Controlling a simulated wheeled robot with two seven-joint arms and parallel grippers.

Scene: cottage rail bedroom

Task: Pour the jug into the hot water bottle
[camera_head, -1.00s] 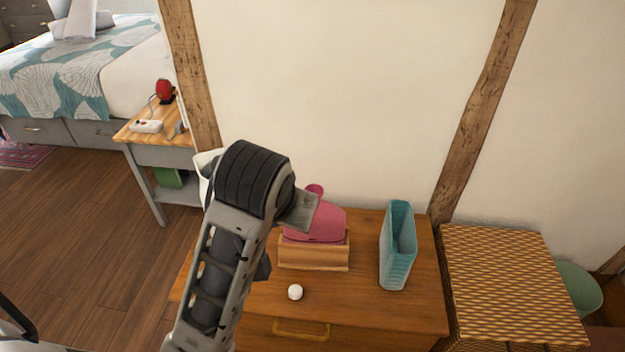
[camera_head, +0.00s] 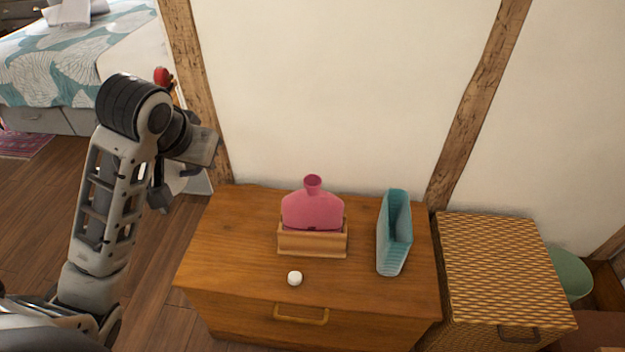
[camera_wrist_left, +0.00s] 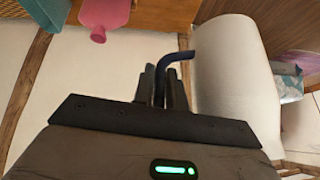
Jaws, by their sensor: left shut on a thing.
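The pink hot water bottle (camera_head: 312,211) stands upright in a wooden holder (camera_head: 312,243) on the dresser, its open neck upward. It also shows at the top left of the left wrist view (camera_wrist_left: 104,14). The white jug (camera_wrist_left: 235,75) with a dark blue handle (camera_wrist_left: 178,57) is in the left wrist view. My left gripper (camera_wrist_left: 166,88) is shut on that handle. In the head view my left gripper (camera_head: 178,178) is left of the dresser, apart from the bottle; the jug is mostly hidden there. My right gripper is not in view.
A small white round object (camera_head: 295,278) lies on the dresser top (camera_head: 245,235) in front of the holder. A teal container (camera_head: 393,240) stands right of the bottle. A woven hamper (camera_head: 495,265) is beside the dresser. The dresser's left part is clear.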

